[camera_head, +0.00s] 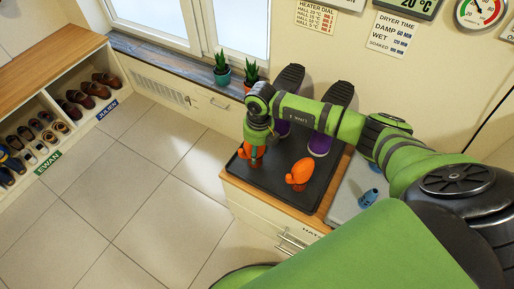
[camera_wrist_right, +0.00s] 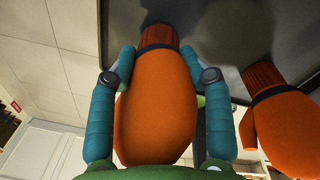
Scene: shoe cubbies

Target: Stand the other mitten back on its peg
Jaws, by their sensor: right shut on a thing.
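An orange mitten (camera_wrist_right: 158,105) with a dark band and a brown ribbed cuff is between the teal fingers of my right gripper (camera_wrist_right: 158,62). The fingers are shut on it near the band, one on each side. In the head view this mitten (camera_head: 243,152) shows partly behind my right gripper (camera_head: 255,152), over the left part of the black tray (camera_head: 268,190). I cannot tell whether it touches the tray. A second orange mitten (camera_head: 300,174) is on the tray to the right; it also shows in the wrist view (camera_wrist_right: 265,125). My left gripper is out of view.
A grey surface with a blue piece (camera_head: 368,198) lies right of the tray. Potted plants (camera_head: 222,73) stand on the sill. Shoe cubbies (camera_head: 50,125) are left; the tiled floor between is clear.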

